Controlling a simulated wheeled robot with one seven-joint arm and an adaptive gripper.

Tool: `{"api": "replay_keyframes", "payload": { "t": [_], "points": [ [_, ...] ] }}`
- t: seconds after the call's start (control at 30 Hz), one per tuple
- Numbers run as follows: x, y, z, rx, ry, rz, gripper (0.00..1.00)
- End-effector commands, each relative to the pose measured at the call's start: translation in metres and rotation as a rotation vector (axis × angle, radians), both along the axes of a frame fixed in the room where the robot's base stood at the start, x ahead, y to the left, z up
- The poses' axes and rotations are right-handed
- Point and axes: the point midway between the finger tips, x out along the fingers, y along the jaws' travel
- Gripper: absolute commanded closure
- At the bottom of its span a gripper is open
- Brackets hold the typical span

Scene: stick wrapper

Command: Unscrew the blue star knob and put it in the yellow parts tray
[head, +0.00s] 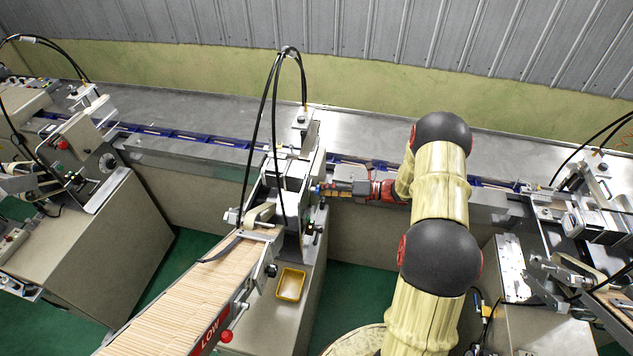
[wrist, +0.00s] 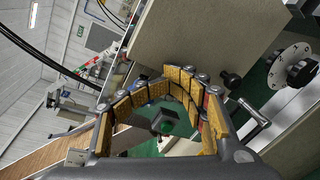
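In the head view, my gripper (head: 328,190) reaches leftward from my arm to the side of the middle machine. A small blue patch (head: 317,190), perhaps the star knob, shows right at its fingertips; its shape is too small to make out. In the wrist view, the yellow-padded fingers of my gripper (wrist: 160,88) curve in toward each other at the far end. The fingers hide most of what is at their tips, so I cannot tell whether they grip anything. The yellow parts tray (head: 278,285) lies on the machine's cabinet top, below and left of my gripper, and looks empty.
A feeder of wooden sticks (head: 185,290) slopes down to the lower left from the middle machine (head: 292,180). Black cables (head: 270,100) loop above it. A steel conveyor table (head: 375,135) runs behind. Similar machines stand left (head: 85,140) and right (head: 590,215). Green floor shows between cabinets.

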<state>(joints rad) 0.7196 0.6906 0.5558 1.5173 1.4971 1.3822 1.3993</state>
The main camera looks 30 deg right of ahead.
Motion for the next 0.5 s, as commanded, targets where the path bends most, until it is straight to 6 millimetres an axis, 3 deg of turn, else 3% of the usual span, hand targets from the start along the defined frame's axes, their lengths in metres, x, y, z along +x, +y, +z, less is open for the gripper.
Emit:
{"api": "replay_keyframes", "payload": {
  "t": [0.5],
  "points": [
    [0.0001,0.0006,0.001,0.43,0.51,0.002,0.62]
  ]
}}
